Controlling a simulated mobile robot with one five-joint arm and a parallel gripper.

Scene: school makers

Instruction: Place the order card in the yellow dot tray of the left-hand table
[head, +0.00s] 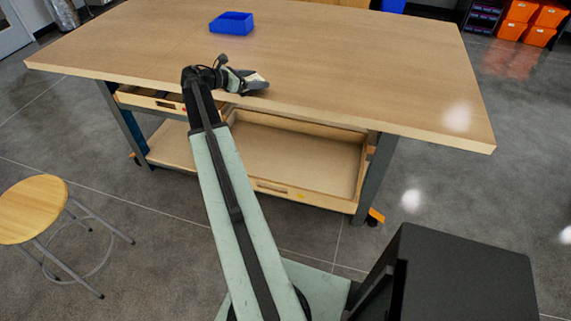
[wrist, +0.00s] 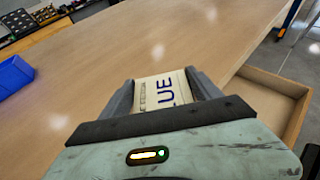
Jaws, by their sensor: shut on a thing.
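My gripper (head: 254,82) is over the near edge of the wooden table (head: 330,50) in the head view. In the wrist view my gripper (wrist: 163,88) is shut on the order card (wrist: 152,94), a cream card with dark blue lettering that ends in "LUE". I cannot make out the card in the head view. Below the tabletop, a wide open wooden tray (head: 272,187) has a small yellow dot on its front. The inside that shows looks empty. The tray (wrist: 268,103) also shows at the right of the wrist view, below and beside the tabletop.
A blue bin (head: 231,23) stands on the tabletop, and it also shows in the wrist view (wrist: 13,76). A smaller open drawer (head: 150,101) is under the table's left side. A round stool (head: 33,208) stands at the left. The tabletop is mostly clear.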

